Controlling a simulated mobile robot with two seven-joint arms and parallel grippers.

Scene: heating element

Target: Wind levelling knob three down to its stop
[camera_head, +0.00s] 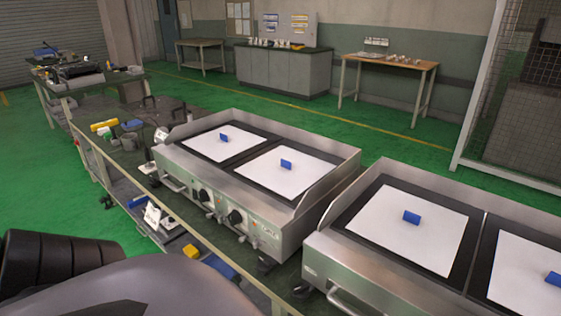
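Two steel heating units stand on the long bench: the left unit (212,207) and the right unit (372,286). Black foot-like knobs show low at their corners: one under the left unit's front right corner (266,264), one under the right unit's front left corner (303,290), one at the left unit's left end (153,181). I cannot tell which is levelling knob three or how far any is wound. Two black dials (235,217) sit on the left unit's front. Neither gripper is in view; only dark and grey parts of my own body show at the lower left.
White sheets with blue blocks (286,164) lie on the units' plates. A yellow item (104,125) and small tools lie on the bench's left part. Blue and yellow items (191,251) sit below the front edge.

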